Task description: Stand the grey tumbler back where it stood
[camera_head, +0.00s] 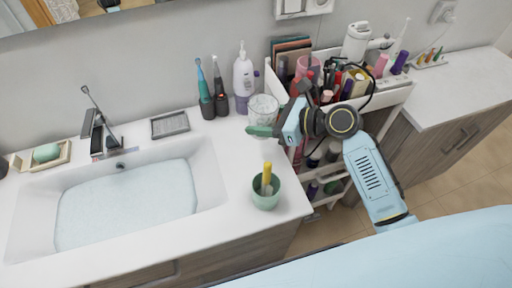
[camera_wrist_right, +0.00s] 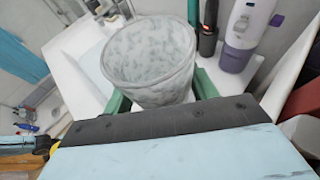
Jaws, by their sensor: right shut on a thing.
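The grey tumbler (camera_head: 263,106) is a mottled, see-through cup near the back right of the white counter. My right gripper (camera_head: 264,131) reaches it from the right, with its green fingers at the tumbler's lower part. In the right wrist view the tumbler (camera_wrist_right: 150,62) sits between the two green fingers of the right gripper (camera_wrist_right: 162,100), which is shut on it. It looks roughly upright with its mouth open. I cannot tell whether its base touches the counter. My left gripper is not in view.
Behind the tumbler stand a white pump bottle (camera_head: 243,80) and electric toothbrushes (camera_head: 220,92). A green cup (camera_head: 265,194) with a yellow item stands on the counter in front. The sink (camera_head: 125,203) lies left. A crowded white cart (camera_head: 385,98) stands right, partly behind my arm.

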